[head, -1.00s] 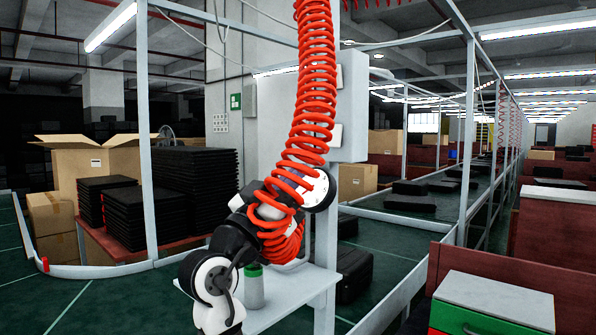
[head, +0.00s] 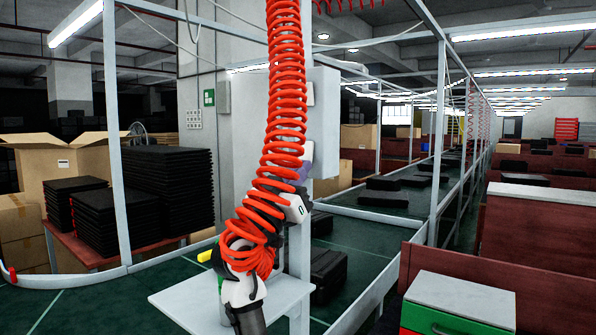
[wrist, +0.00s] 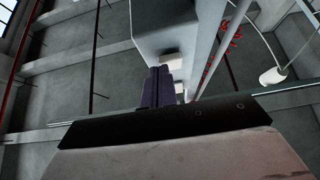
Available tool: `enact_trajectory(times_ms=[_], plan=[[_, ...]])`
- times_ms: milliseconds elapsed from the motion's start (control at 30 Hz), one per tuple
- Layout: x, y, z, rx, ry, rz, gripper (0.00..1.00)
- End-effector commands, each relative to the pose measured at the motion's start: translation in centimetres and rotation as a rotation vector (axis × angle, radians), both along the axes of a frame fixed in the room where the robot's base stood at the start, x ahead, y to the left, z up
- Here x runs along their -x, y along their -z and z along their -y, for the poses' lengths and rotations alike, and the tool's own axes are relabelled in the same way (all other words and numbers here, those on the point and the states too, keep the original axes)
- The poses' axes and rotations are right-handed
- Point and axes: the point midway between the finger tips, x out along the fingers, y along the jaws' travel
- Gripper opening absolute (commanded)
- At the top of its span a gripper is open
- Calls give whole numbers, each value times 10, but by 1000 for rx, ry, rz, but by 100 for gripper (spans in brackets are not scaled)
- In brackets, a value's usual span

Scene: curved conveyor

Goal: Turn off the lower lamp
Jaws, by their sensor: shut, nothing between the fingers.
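My gripper (head: 304,158) is mostly hidden behind the red coiled hose in the head view; its purple fingers show beside the grey wall cabinet. In the wrist view the gripper (wrist: 157,72) points up, its purple fingers together and empty. The grey cabinet (head: 327,110) carries an upper white switch-like block (head: 310,93) and a lower one (head: 308,136) on its side. The fingers are just below the lower block; contact cannot be told. In the wrist view a white block (wrist: 171,59) shows just beyond the fingertips. Which lamp is the lower one cannot be told.
A lit tube lamp (head: 76,22) hangs at upper left. The red coiled hose (head: 285,110) hangs in front of my arm. A white shelf (head: 190,300), metal posts (head: 118,190) and a conveyor (head: 370,230) surround the arm. Stacked black trays (head: 168,195) stand left.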

Motion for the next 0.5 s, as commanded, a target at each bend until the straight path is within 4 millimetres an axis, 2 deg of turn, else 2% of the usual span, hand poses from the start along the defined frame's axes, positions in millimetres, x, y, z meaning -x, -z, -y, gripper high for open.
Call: enact_trajectory(times_ms=[433,500], plan=[[-10,14,8,70,3,100,0],[-9,5,7,67,1,97,0]])
